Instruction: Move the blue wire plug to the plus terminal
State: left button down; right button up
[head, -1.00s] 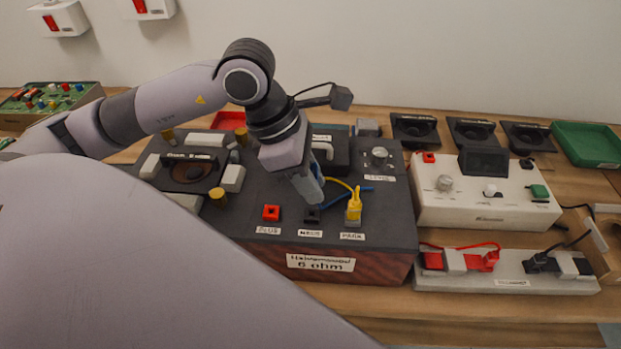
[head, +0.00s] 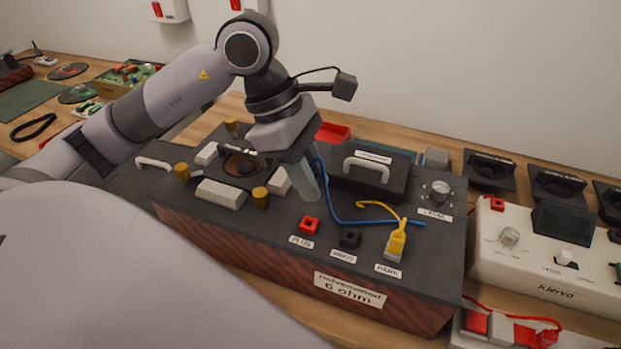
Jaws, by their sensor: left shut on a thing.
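My left gripper (head: 309,188) comes in from the upper left, pointing down. It is shut on the blue wire plug, which its fingers hide almost wholly. The blue wire (head: 345,218) runs up to the fingers from the box's right side. My right gripper is not in view.
A yellow plug (head: 397,240) stands at the park label, its yellow wire curving behind it. The dark speaker box (head: 270,241) carries a handled black block (head: 365,178), a knob (head: 437,192) and gold posts (head: 261,197). A white amplifier (head: 550,262) stands to the right.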

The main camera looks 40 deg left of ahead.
pick_arm(q)
jog(key=shift+a+f, duration=0.1)
jog(key=shift+f, duration=0.05)
jog(key=shift+f+b, duration=1.65)
jog(key=shift+f, duration=0.6)
jog(key=shift+f+b, duration=0.8)
jog(key=shift+b, duration=0.25)
jog(key=shift+f+b, duration=0.2)
jog(key=shift+b, duration=0.5)
dwell(2.9)
jog(key=c, duration=0.9)
grip_release()
